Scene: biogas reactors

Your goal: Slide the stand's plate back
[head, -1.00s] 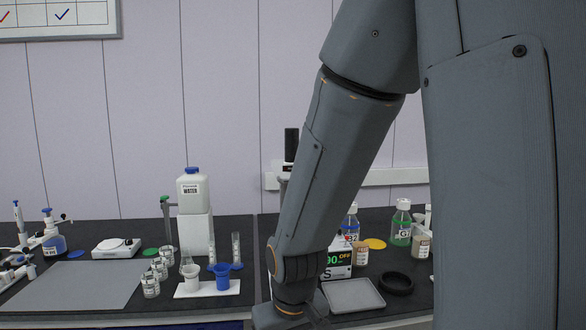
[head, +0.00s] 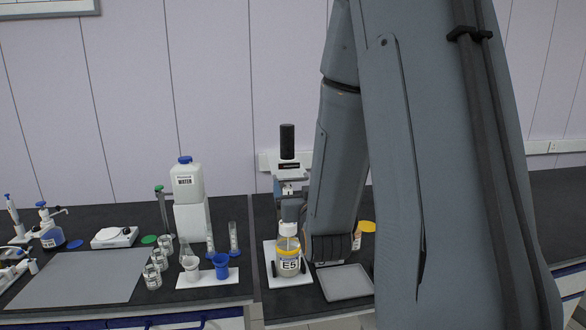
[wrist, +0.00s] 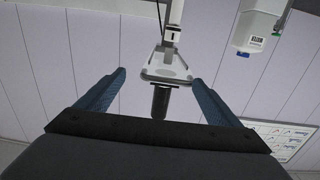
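The stand (head: 288,165) stands on the right bench, with a dark cylinder on top and a white base plate (head: 271,277) at its foot. A jar marked E5 (head: 288,262) with a yellow band sits on or just over the plate. In the wrist view the stand's head (wrist: 166,66) appears upside down, beyond my fingers, with its dark cylinder hanging downward in the picture. My gripper (wrist: 161,92) is open, its two blue fingers wide apart with nothing held.
A grey tray (head: 346,283) lies right of the plate. A gap separates the benches.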

